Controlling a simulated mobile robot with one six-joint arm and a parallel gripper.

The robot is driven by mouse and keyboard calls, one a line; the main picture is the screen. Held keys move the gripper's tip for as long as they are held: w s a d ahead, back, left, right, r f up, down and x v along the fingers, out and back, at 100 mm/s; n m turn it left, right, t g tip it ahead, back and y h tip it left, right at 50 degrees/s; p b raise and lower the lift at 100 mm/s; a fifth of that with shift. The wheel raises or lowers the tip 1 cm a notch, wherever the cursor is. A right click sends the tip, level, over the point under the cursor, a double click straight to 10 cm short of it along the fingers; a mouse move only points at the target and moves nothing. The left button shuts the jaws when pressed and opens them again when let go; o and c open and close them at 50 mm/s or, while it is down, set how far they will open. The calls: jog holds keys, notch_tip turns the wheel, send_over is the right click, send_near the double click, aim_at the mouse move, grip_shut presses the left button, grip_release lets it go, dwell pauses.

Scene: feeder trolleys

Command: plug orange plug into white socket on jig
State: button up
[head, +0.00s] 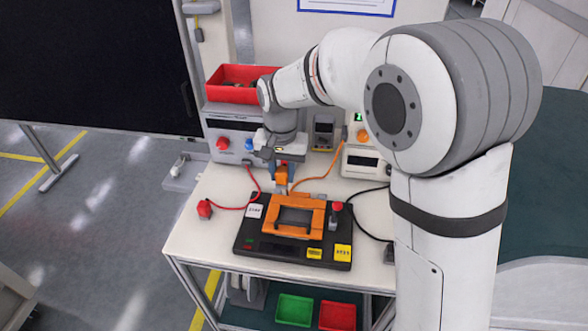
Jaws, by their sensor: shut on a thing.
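My gripper (284,163) points down over the back of the jig and is shut on the orange plug (282,176). The orange plug hangs upright just behind the orange frame (294,216) of the jig. An orange cable (318,178) curves from near the plug to the instrument at the right. The jig's black base (250,243) lies on the white table. A white socket cannot be made out clearly; the area under the plug is small and partly hidden, so I cannot tell whether the plug touches the jig.
A red plug (204,209) with a red cable lies left of the jig. A black cable (361,224) runs on the right. Instruments (235,128) and a red bin (220,92) stand at the back. Green (294,310) and red (338,316) trays sit below the table.

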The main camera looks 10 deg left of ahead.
jog(key=s+a+p, duration=0.1)
jog(key=a, duration=0.6)
jog(key=shift+a, duration=0.4)
dwell(0.3)
jog(key=shift+f+b, duration=0.65)
jog(key=shift+f, duration=0.85)
jog(key=shift+f, duration=0.15)
jog(key=shift+f+b, duration=2)
jog(key=shift+f, duration=0.9)
jog(key=shift+f+b, duration=0.35)
jog(key=shift+f, duration=0.25)
jog(key=o, duration=1.1)
jog(key=shift+s, duration=0.1)
jog(key=shift+c, duration=0.2)
jog(key=shift+r, duration=0.15)
